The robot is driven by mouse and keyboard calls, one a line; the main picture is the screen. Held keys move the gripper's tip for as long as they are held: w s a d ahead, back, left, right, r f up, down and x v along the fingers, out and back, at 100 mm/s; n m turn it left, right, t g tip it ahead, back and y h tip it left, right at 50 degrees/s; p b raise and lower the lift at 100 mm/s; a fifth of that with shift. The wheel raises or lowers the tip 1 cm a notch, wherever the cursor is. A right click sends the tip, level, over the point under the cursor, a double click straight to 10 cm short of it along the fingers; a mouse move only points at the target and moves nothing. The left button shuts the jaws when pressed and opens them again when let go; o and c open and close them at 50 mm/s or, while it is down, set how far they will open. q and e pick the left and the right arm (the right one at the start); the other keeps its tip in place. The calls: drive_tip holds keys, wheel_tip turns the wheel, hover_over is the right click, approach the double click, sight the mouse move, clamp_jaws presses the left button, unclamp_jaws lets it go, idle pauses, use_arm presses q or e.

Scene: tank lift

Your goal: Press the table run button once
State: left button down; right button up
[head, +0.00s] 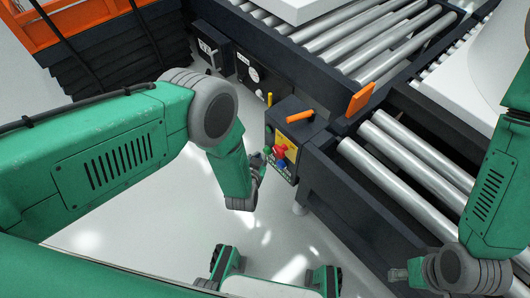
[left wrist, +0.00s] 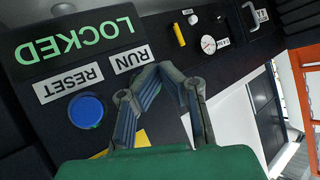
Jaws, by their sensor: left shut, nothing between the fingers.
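The control box (head: 290,115) stands at the corner of the roller tables, its panel carrying a red button (head: 279,151), a blue button (head: 282,163) and a green button (head: 267,150). My left gripper (head: 261,168) is shut and empty, close in front of the panel's lower left. In the left wrist view its fingers (left wrist: 160,74) meet just beside the RUN label (left wrist: 131,60). The button by that label is hidden behind the fingers; I cannot tell whether they touch it. The blue button (left wrist: 86,110) shows below the RESET label (left wrist: 68,83). My right gripper (head: 400,274) is at the lower right, its opening unclear.
An orange handle (head: 300,117) and a yellow peg (head: 269,99) stick up by the box. An orange plate (head: 360,98) rises from the table's corner. Roller tables (head: 375,205) fill the right. A LOCKED sign (left wrist: 75,42) shows upside down. The floor below the box is clear.

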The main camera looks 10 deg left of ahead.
use_arm(q)
drive_tip(key=shift+w+d+b, duration=0.3)
drive_tip(key=shift+w, duration=0.1)
idle(0.5)
drive_tip(key=shift+s+a+p, duration=0.45)
drive_tip(key=shift+s+a, duration=0.1)
drive_tip(key=shift+s, duration=0.25)
drive_tip(key=s+a+p, duration=0.1)
drive_tip(key=s+a, duration=0.1)
drive_tip(key=s+a+p, duration=0.1)
drive_tip(key=s, duration=0.1)
drive_tip(key=shift+s+a, duration=0.35)
idle(0.9)
